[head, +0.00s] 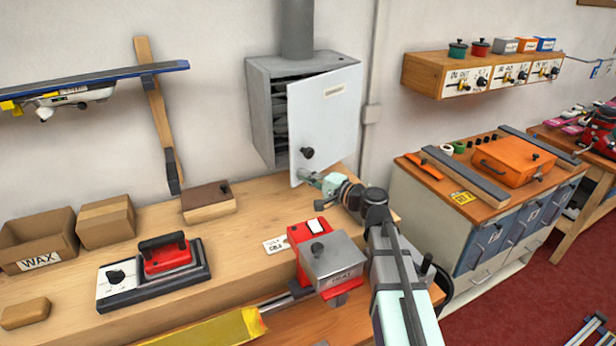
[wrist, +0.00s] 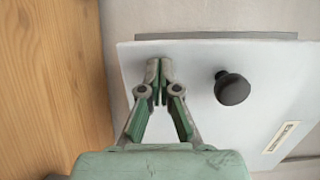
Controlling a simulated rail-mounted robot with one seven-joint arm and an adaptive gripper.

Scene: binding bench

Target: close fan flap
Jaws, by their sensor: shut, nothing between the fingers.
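The fan flap (head: 326,115) is a light grey door with a small label and a round black knob (head: 307,153). It stands partly open on the grey wall-mounted fan box (head: 262,112), and dark slats show in the gap on the left. My gripper (head: 303,175) is at the flap's lower left corner. In the wrist view my gripper (wrist: 160,68) is shut and empty, with its fingertips over the flap (wrist: 200,85), beside the black knob (wrist: 233,88). I cannot tell whether the tips touch the flap.
A wooden bench (head: 230,225) lies below the box. An orange case (head: 512,160) sits on the cabinet at right. A duct (head: 297,28) rises above the box.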

